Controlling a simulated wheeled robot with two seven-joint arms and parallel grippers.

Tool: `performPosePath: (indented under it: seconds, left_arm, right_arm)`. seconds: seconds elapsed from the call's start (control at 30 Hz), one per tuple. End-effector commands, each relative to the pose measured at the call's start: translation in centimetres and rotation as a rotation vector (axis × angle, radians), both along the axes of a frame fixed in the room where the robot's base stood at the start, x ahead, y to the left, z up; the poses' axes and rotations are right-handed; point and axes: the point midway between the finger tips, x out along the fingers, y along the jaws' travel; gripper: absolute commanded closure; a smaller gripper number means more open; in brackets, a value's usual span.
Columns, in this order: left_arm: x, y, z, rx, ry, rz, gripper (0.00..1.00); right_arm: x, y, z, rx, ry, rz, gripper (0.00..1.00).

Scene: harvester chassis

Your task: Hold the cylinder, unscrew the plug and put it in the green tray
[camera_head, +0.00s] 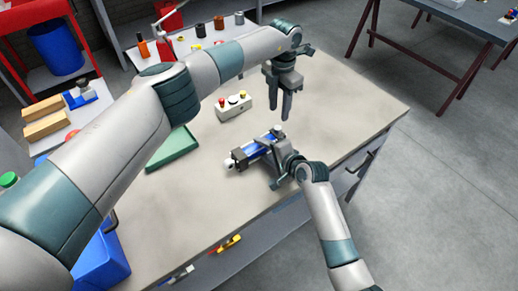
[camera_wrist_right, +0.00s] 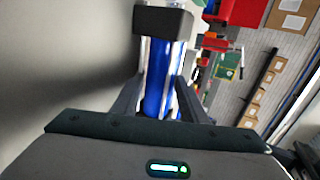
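The blue cylinder (camera_head: 256,151) has dark end blocks and lies level at or just above the table top; I cannot tell if it touches the table. A small light knob (camera_head: 229,163) shows at its left end; I cannot tell which fitting is the plug. My right gripper (camera_head: 268,163) has its fingers on both sides of the cylinder body, which also fills the gap in the right wrist view (camera_wrist_right: 157,90). My left gripper (camera_head: 279,112) is open and empty, pointing down above the cylinder's far end. The green tray (camera_head: 174,149) lies left of the cylinder, partly behind my left arm.
A white button box (camera_head: 234,106) with red and yellow buttons stands behind the cylinder. A blue bin (camera_head: 101,262) is at the table's left side. Several small parts stand on a shelf at the back. The table's right side and front are clear.

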Motion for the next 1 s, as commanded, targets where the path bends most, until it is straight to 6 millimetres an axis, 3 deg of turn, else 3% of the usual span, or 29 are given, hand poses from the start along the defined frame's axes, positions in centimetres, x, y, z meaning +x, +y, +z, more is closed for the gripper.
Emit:
performPosePath:
  seconds: [0.3, 0.5, 0.77, 1.0]
  left_arm:
    - [0.0, 0.0, 0.0, 0.0, 0.0, 0.0, 0.63]
    - [0.0, -0.01, 0.0, 0.0, 0.0, 0.0, 0.63]
    - [0.0, 0.0, 0.0, 0.0, 0.0, -0.041, 0.63]
    - [0.0, 0.0, 0.0, 0.0, 0.0, -0.234, 0.63]
  right_arm:
    - [0.1, 0.08, -0.08, 0.0, 0.0, 0.0, 0.61]
    - [0.09, 0.06, -0.1, -0.001, 0.001, 0.0, 1.0]
    - [0.06, 0.05, -0.13, -0.001, 0.001, 0.0, 1.0]
    - [0.05, 0.04, -0.14, -0.001, 0.002, 0.0, 1.0]
